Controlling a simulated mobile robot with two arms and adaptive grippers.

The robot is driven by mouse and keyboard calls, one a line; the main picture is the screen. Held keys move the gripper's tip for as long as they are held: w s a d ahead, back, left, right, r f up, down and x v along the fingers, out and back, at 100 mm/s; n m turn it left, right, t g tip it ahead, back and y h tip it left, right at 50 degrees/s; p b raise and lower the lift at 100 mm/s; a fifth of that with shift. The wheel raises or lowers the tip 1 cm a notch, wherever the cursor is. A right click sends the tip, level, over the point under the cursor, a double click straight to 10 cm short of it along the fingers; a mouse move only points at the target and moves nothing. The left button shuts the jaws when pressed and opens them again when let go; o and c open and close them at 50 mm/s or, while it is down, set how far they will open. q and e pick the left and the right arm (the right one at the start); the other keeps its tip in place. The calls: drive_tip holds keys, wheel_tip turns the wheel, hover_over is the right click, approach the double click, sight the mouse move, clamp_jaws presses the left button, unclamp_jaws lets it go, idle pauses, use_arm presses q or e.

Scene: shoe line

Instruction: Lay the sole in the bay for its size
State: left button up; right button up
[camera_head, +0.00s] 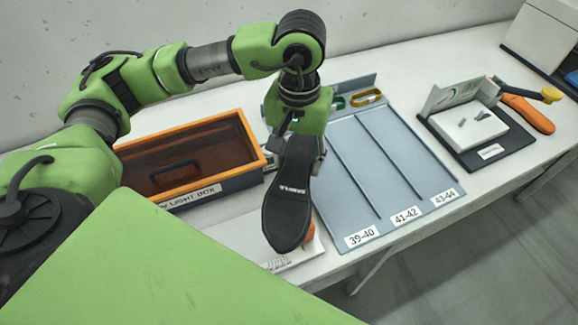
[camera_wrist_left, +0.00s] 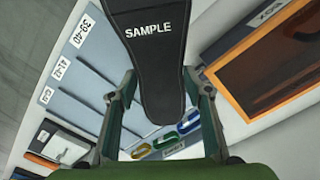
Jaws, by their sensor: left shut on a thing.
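My left gripper (camera_head: 300,146) is shut on a black shoe sole (camera_head: 287,205), holding it above the table at the left edge of the sorting tray. "SAMPLE" is printed on the sole, which also shows in the left wrist view (camera_wrist_left: 158,60) between the two fingers (camera_wrist_left: 163,95). The blue-grey tray (camera_head: 395,165) has bays divided by thin ribs and labelled 39-40 (camera_head: 361,236), 41-42 (camera_head: 406,215) and 43-44 (camera_head: 444,196). The bay floors that show are empty. The sole hides part of the table behind it. My right gripper is not in view.
An orange-rimmed light box (camera_head: 190,193) stands left of the tray. Coloured loops, one yellow (camera_head: 367,97), lie at the tray's back. A partly hidden orange thing (camera_head: 311,235) is near the sole's toe.

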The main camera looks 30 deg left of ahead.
use_arm(q)
drive_tip(key=w+r+n+p, duration=0.35)
drive_tip(key=w+n, duration=0.35)
drive_tip(key=w, duration=0.5)
drive_tip(key=shift+f+b, duration=2.05)
drive_tip(key=shift+f, duration=4.6)
drive_tip(key=shift+w+f+b, duration=0.1)
drive_tip(key=shift+f+b, duration=0.75)
drive_tip(key=o, duration=1.4)
drive_tip(key=shift+c, duration=0.2)
drive_tip(key=shift+r, duration=0.1)
wheel_tip(320, 180, up, 12)
